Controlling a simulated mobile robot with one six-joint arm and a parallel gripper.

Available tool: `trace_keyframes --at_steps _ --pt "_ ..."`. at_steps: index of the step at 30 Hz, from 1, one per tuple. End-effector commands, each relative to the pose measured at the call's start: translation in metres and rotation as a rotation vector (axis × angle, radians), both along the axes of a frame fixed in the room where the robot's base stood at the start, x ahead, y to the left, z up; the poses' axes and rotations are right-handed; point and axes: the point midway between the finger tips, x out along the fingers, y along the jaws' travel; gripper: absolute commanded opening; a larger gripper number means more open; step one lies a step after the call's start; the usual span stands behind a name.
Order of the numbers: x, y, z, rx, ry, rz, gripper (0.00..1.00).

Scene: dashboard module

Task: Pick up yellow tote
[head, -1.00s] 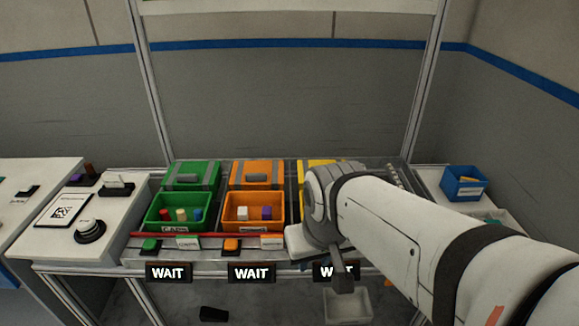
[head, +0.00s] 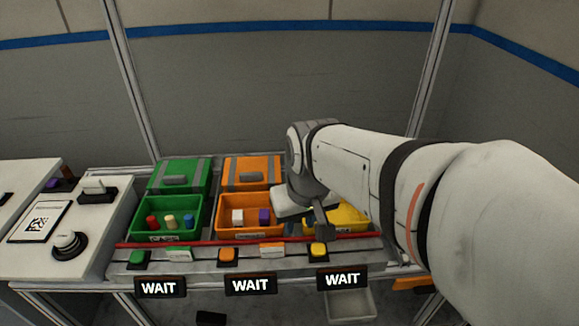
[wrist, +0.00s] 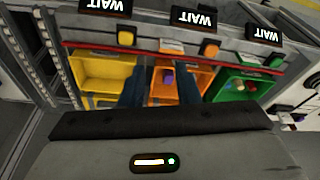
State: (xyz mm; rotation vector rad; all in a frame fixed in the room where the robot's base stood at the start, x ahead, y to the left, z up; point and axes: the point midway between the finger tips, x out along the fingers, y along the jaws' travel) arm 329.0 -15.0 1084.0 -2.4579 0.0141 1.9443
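The yellow tote (head: 347,219) sits at the right end of the row in the head view, partly hidden behind my arm. In the wrist view the yellow tote (wrist: 106,70) is on the left and its visible inside looks empty. In the head view my gripper (head: 322,222) is above the left part of the yellow tote; contact cannot be told.
The orange tote (head: 250,231) and green tote (head: 165,235) hold small coloured pieces. Lidded green (head: 180,174) and orange (head: 250,168) boxes stand behind. A red bar (head: 220,242) runs along the front, above buttons and WAIT signs (head: 250,285). A white bin (head: 350,306) is below.

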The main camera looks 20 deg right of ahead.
Motion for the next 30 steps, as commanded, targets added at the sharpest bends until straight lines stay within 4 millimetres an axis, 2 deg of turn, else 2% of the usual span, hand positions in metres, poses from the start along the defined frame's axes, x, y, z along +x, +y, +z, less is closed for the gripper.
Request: trace_keyframes --at_steps 8,12,18,24,30 --pt "0.102 -0.03 -0.042 0.009 0.087 -0.099 0.29" --pt "0.153 -0.048 -0.077 0.015 0.13 -0.147 0.29" --pt "0.214 -0.077 -0.141 0.024 0.184 -0.21 0.29" --pt "0.247 -0.098 -0.19 0.031 0.218 -0.249 0.29" --pt "0.256 -0.105 -0.212 0.033 0.23 -0.264 0.29"
